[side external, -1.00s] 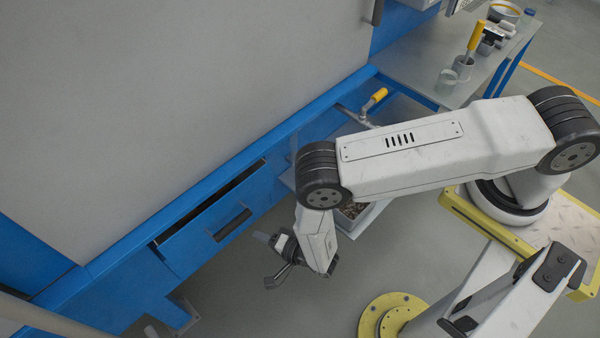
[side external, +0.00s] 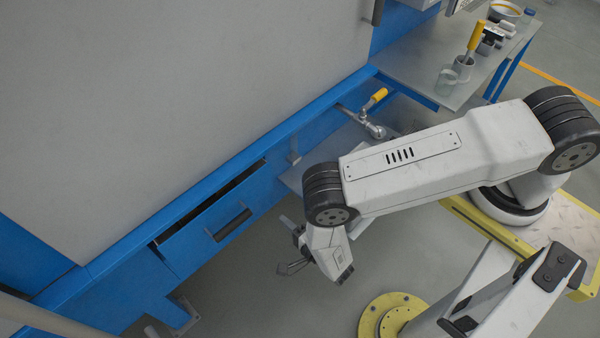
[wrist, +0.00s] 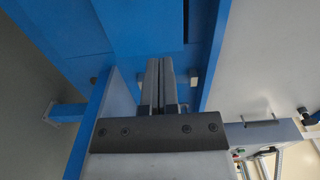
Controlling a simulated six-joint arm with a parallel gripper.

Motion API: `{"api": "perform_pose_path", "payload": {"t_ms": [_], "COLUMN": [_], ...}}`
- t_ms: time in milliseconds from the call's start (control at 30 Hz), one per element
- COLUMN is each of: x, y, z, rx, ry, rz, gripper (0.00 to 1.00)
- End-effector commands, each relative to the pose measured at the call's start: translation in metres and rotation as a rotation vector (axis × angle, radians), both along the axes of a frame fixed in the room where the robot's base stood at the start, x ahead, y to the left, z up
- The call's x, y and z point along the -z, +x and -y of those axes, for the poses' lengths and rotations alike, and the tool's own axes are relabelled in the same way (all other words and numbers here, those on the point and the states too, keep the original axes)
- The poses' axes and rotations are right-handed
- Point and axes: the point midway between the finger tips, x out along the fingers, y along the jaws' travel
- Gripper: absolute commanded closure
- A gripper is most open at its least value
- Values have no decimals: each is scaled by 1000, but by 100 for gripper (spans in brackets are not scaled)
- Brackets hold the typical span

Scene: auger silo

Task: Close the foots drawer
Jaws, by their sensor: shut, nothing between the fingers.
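The blue foots drawer (side external: 195,238) is set in the blue base of the silo in the side external view. It stands partly open, with a dark gap along its top edge. Its dark bar handle (side external: 232,225) is on the front face. My gripper (side external: 285,268) is to the right of the drawer and apart from it, below my wrist. In the wrist view my gripper (wrist: 160,66) has its two fingers side by side, shut and empty. Blue panels (wrist: 140,25) fill the upper part of that view; I cannot tell which one is the drawer.
A yellow-handled valve (side external: 377,98) sticks out of the blue base, right of the drawer. A grey bench (side external: 425,75) with cups and tools stands at the upper right. A grey shelf below the valve is partly hidden by my arm. Grey floor (side external: 235,290) is clear before the drawer.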

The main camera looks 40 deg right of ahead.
Motion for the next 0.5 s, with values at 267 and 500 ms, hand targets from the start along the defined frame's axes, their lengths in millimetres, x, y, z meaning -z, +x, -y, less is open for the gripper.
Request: {"api": "perform_pose_path", "payload": {"t_ms": [267, 500], "x": [0, -1], "y": [32, 69], "z": [1, 1], "rx": [4, 3], "ry": [2, 2], "rz": [2, 3], "gripper": [100, 100]}}
